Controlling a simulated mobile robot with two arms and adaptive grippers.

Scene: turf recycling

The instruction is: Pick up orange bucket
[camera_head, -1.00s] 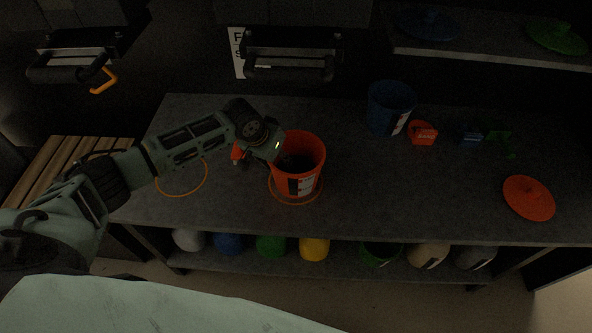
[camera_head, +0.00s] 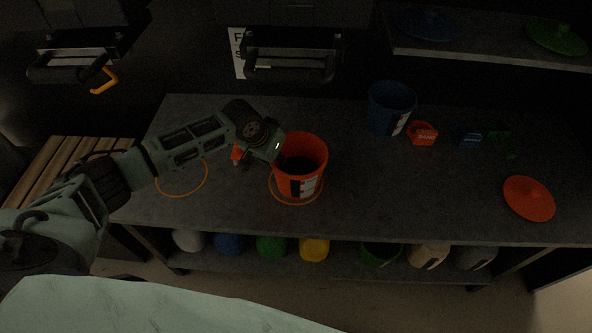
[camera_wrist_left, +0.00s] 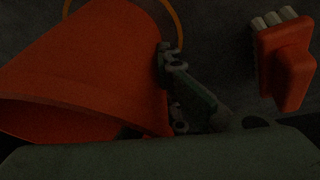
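The orange bucket (camera_head: 310,165) stands upright on the grey workbench, with a white and dark label on its front. A thin orange hoop (camera_head: 295,203) shows around its lower front. My left gripper (camera_head: 268,158) is at the bucket's left rim. In the left wrist view the bucket (camera_wrist_left: 95,65) fills the left side, and a finger of my left gripper (camera_wrist_left: 185,95) lies against or very close to its wall. The other finger is not clearly visible, so I cannot tell whether the wall is clamped. My right gripper is not in view.
A small orange object (camera_head: 237,152), partly behind my gripper, also shows in the left wrist view (camera_wrist_left: 285,65). An orange hoop (camera_head: 181,192) lies left. A blue bucket (camera_head: 388,110), orange lid (camera_head: 528,198) and small items stand right. The bench front is clear.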

